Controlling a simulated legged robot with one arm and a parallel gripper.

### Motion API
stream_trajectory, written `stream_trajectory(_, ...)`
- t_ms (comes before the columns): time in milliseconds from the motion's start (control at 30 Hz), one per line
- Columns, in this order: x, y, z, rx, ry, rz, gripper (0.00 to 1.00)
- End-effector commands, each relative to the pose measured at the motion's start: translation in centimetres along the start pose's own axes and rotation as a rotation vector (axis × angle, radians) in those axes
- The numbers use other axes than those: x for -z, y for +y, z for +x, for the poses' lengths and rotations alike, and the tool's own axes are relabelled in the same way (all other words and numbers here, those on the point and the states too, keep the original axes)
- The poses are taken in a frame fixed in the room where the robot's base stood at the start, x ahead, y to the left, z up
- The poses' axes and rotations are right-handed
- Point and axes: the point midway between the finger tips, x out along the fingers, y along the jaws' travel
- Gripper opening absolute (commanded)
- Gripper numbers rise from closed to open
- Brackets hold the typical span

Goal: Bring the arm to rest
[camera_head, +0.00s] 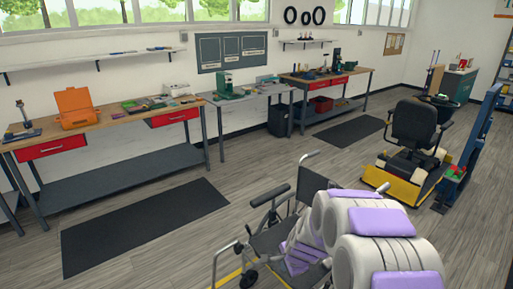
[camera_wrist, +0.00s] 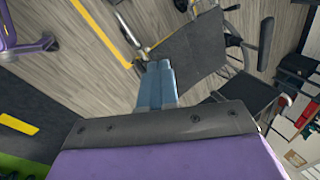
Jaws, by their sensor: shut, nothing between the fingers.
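My gripper (camera_wrist: 158,68) shows in the wrist view as two blue-grey fingers side by side. They are shut, with nothing between them. Beyond the fingertips are the floor and the dark seat of a wheelchair (camera_wrist: 200,48); I cannot tell the gap between them. In the head view my white and purple arm (camera_head: 345,225) is folded low at the bottom right. It covers part of the wheelchair (camera_head: 268,240). My fingers cannot be made out in the head view.
Workbenches with red drawers (camera_head: 52,149) line the far wall. An orange case (camera_head: 76,108) sits on the left bench. Dark mats (camera_head: 145,225) lie on open floor. A scooter with a black seat (camera_head: 413,125) stands at right beside a blue post (camera_head: 470,140).

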Motion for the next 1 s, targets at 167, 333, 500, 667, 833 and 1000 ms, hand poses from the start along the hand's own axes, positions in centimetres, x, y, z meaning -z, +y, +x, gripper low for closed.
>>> stream_trajectory(167,-2.4,2.2,-6.3,-0.054,-0.067,-0.210,0.00)
stream_trajectory(333,-4.7,5.3,-11.8,-0.113,-0.124,-0.410,0.00)
stream_trajectory(500,-6.4,9.5,-17.0,-0.181,-0.181,-0.603,0.00)
stream_trajectory(667,-7.7,14.1,-21.5,-0.249,-0.233,-0.774,0.00)
stream_trajectory(833,-8.8,19.4,-25.9,-0.323,-0.288,-0.940,0.00)
stream_trajectory(1000,-9.5,24.4,-29.3,-0.395,-0.347,-1.067,0.00)
